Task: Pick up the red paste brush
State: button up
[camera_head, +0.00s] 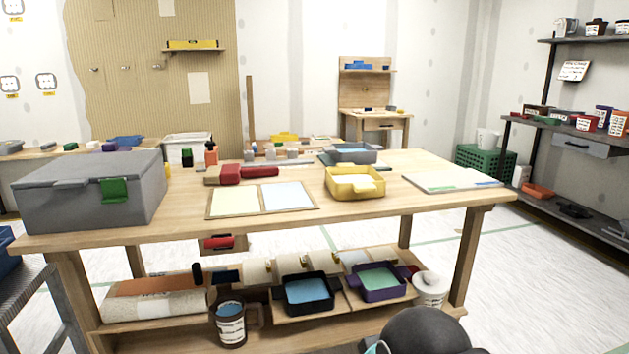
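Two red pieces lie on the wooden worktable (400,185), left of its middle. One is a blocky red piece (229,174), the other a longer red bar (260,171) to its right. They may be the red paste brush or parts of it; bristles cannot be made out. Another small red item (219,242) shows below the tabletop. A rounded dark part at the bottom edge seems to be mine. My gripper's fingers are not in view.
A grey box (90,195) with a green latch fills the table's left end. A yellow tray (354,182), a grey tray (350,154) and a two-panel board (262,200) stand near the red pieces. The lower shelf holds rolls, trays and a mug (230,325).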

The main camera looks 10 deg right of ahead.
aim_at(225, 174)
jog(key=u, duration=0.5)
jog(key=i, duration=1)
jog(key=z, duration=0.35)
